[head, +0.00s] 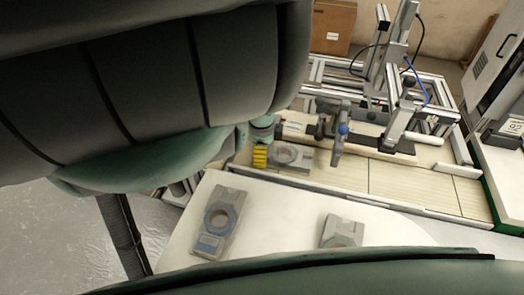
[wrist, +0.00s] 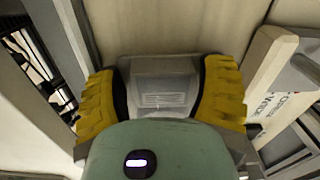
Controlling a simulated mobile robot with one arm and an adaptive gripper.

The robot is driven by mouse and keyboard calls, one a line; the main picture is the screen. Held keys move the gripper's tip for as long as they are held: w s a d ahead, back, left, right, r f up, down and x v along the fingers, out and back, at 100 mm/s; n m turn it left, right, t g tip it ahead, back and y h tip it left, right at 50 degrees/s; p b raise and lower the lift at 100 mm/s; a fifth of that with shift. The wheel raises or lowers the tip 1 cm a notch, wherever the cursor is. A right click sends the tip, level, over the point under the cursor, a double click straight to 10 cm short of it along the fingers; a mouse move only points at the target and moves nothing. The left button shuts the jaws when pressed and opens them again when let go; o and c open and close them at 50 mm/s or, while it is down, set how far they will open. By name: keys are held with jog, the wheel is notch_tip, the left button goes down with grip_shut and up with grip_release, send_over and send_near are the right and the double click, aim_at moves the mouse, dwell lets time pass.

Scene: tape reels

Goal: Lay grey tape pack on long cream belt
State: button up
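A grey tape pack (head: 291,156) with a round ring on top is at the long cream belt (head: 390,182) in the head view. My gripper (head: 260,156) is at the pack's left end, with its yellow fingers pointing down. In the wrist view, the yellow fingers of my gripper (wrist: 160,92) press on both sides of the grey pack (wrist: 160,72). The pack lies flat over the belt's cream surface (wrist: 190,28). I cannot tell whether its underside touches the belt. Its near end is hidden by my gripper's body.
Two more grey packs, one with a blue ring (head: 220,217) and one at the front (head: 342,232), lie on a white table (head: 280,220). A metal frame with a blue-knobbed post (head: 341,130) stands just right of the held pack. The belt's right part is clear.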

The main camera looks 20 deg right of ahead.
jog(key=o, duration=0.4)
jog(key=shift+o, duration=0.2)
notch_tip(320, 180, up, 12)
jog(key=p, duration=0.2)
jog(key=shift+s+r+p, duration=0.15)
jog(key=shift+s+p, duration=0.05)
jog(key=shift+p, duration=0.1)
dwell(0.6)
